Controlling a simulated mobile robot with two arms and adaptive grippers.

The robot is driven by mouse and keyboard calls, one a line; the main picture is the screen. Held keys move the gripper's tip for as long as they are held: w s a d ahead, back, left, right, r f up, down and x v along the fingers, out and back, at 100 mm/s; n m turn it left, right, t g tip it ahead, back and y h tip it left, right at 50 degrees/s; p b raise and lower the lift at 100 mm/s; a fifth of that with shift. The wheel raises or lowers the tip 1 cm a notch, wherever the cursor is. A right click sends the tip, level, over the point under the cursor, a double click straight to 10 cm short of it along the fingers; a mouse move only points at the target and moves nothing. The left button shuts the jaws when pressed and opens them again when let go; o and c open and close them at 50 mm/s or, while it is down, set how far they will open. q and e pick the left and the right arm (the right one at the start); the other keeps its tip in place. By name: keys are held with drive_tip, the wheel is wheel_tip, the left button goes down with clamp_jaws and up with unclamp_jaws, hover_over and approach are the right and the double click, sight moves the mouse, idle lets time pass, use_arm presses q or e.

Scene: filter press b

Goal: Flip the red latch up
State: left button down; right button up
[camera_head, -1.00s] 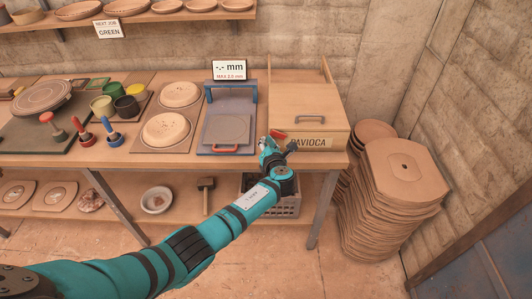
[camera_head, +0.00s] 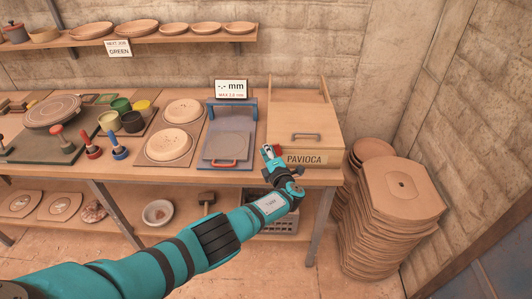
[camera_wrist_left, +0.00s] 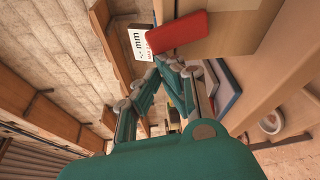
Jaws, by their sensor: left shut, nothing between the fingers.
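The red latch (camera_head: 279,150) is on the front left of the wooden box labelled PAVIOCA (camera_head: 329,147). In the left wrist view the latch (camera_wrist_left: 178,33) shows as a red block against the box's wood, close by the fingertips. My left gripper (camera_head: 267,151) is shut and empty, just left of the latch in the head view. In the left wrist view its fingertips (camera_wrist_left: 166,62) come together just below the latch in the picture. I cannot tell whether they touch it. My right gripper is not in view.
The blue-framed press (camera_head: 229,137) with a red handle stands left of the box. A display sign (camera_head: 231,89) stands behind it. Stacked boards (camera_head: 392,215) stand on the floor right of the workbench. A crate (camera_head: 281,225) sits below.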

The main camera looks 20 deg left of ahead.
use_arm(q)
drive_tip(key=shift+s+d, duration=0.1)
drive_tip(key=f+v, duration=0.1)
drive_tip(key=v, duration=1)
drive_tip(key=shift+s+d+r, duration=0.25)
drive_tip(key=shift+s+r, duration=0.1)
drive_tip(key=shift+r, duration=0.15)
